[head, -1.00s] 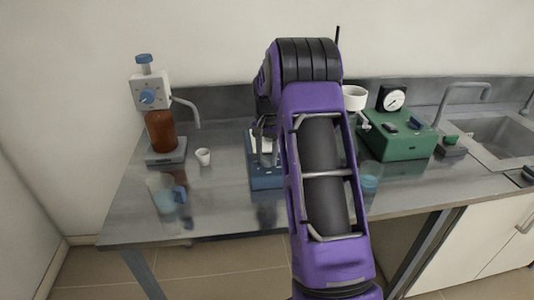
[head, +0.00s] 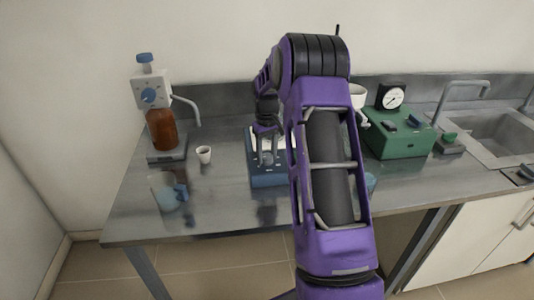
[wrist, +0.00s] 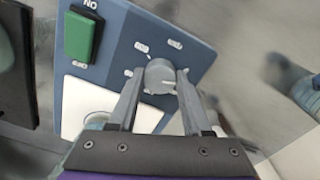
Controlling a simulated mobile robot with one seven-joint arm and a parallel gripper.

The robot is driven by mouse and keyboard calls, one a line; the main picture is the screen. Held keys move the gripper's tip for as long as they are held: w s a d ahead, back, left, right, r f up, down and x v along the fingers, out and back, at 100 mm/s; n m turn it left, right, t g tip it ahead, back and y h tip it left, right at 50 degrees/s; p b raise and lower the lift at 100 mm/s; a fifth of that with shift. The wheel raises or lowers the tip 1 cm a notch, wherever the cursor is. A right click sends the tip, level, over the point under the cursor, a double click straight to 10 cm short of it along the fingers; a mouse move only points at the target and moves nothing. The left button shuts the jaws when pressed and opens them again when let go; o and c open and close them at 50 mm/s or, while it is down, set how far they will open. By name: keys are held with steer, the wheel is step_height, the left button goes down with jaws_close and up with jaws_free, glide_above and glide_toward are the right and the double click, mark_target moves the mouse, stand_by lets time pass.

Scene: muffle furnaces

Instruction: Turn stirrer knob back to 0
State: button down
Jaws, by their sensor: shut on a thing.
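The stirrer (head: 268,178) is a blue box with a white top plate, standing on the steel bench near the middle in the head view. In the wrist view its blue front panel (wrist: 110,45) shows a round grey knob (wrist: 160,75) with a pale pointer line and small white labels around it. My gripper (wrist: 160,85) has its two fingers on either side of the knob and is shut on it. The label that the pointer faces is too blurred to read. In the head view my gripper (head: 266,158) is over the stirrer, partly hidden by my arm.
A green switch (wrist: 82,37) marked ON sits beside the knob. A green device with a gauge (head: 400,135) stands right, near the sink.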

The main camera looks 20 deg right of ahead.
mark_target(267, 156)
steer(key=shift+n, duration=1.2)
steer(key=shift+c, duration=1.7)
jaws_free()
steer(key=shift+r, duration=0.1)
step_height(267, 156, up, 17)
steer(key=shift+r, duration=0.15)
